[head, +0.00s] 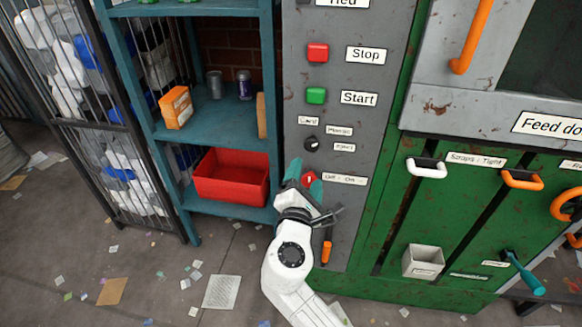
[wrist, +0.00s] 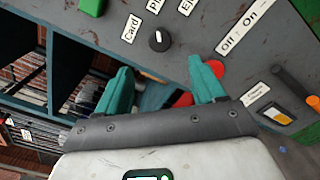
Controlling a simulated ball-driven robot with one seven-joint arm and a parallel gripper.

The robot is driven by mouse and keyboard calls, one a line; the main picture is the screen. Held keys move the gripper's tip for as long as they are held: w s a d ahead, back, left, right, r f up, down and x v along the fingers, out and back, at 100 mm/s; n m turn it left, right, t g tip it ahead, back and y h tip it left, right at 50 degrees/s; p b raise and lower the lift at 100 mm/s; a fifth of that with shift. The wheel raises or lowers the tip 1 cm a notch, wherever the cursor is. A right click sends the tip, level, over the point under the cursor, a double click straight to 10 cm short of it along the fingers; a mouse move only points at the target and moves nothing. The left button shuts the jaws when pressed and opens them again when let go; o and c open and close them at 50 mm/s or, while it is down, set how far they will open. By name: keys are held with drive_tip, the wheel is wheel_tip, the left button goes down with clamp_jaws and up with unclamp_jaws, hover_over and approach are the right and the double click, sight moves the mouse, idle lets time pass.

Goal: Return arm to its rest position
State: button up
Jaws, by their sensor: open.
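My gripper (head: 300,178) is in front of the grey control panel (head: 345,215), low on its left side, at the end of my white arm. In the wrist view its two teal fingers (wrist: 161,75) stand well apart with nothing held between them. A red switch (head: 309,178) by the "Off - On" label (head: 345,180) is right beside the fingers in the head view. In the wrist view the red switch (wrist: 214,69) shows just behind the right finger. I cannot tell whether the finger touches it.
Above are a black knob (head: 311,144), a green Start button (head: 316,96) and a red Stop button (head: 317,52). A teal shelf (head: 223,216) with a red bin (head: 232,187) stands left. The green machine (head: 385,232) with handles is right. Paper scraps litter the floor.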

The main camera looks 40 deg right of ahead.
drive_tip(key=s+d+f+m+g+y+p, duration=0.2)
drive_tip(key=s+f+m+g+y, duration=0.4)
drive_tip(key=s+f+m, duration=0.65)
drive_tip(key=s+a+f+m+g+y, duration=0.1)
drive_tip(key=s+a+f+g+y, duration=0.1)
drive_tip(key=s+a+y, duration=0.2)
drive_tip(key=s+a+f+m+g+y, duration=0.2)
drive_tip(key=s+a, duration=0.4)
drive_tip(key=s, duration=0.5)
drive_tip(key=shift+a+f+y, duration=0.2)
drive_tip(key=shift+f+y, duration=0.6)
drive_tip(key=shift+y, duration=0.2)
drive_tip(key=shift+w+m, duration=0.1)
drive_tip(key=shift+m, duration=0.15)
